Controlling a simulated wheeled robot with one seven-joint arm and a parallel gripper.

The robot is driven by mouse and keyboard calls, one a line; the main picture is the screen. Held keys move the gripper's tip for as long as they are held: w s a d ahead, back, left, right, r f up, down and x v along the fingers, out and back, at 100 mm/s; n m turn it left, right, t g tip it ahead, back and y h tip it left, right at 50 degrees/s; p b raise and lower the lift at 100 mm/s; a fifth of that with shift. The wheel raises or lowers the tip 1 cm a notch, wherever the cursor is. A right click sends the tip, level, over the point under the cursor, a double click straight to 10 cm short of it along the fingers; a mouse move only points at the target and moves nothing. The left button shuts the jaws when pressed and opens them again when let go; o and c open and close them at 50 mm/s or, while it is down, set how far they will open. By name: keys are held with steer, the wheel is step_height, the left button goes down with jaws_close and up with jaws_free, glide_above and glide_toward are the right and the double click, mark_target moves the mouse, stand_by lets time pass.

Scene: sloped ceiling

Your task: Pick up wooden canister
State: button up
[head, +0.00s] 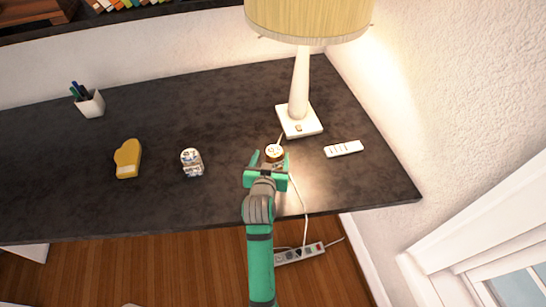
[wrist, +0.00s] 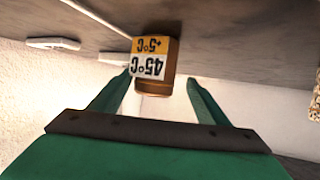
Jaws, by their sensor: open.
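The wooden canister (head: 274,151) is small and round-topped, standing on the dark desk (head: 225,105) in front of the lamp base. In the wrist view the canister (wrist: 172,58) is orange-brown, with a yellow and white label that reads upside down. My gripper (head: 270,162) is open and low over the desk, at the near side of the canister. In the wrist view the canister shows between the two green fingertips (wrist: 158,80), with a gap on each side. I cannot tell how deep it sits between them. Its lower near side is hidden in the head view.
A lamp (head: 299,85) stands just behind the canister. A white remote (head: 343,149) lies to the right. A patterned small object (head: 192,162) and a yellow object (head: 128,158) lie to the left, and a pen cup (head: 91,104) stands farther back. A cable runs down to a power strip (head: 300,254).

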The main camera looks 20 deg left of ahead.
steer(key=shift+w+d+f, duration=0.15)
steer(key=shift+w+d, duration=0.1)
steer(key=shift+w, duration=0.2)
steer(key=shift+r+x, duration=0.2)
steer(key=shift+x, duration=2.3)
steer(key=shift+w+d, duration=0.1)
steer(key=c, duration=1.2)
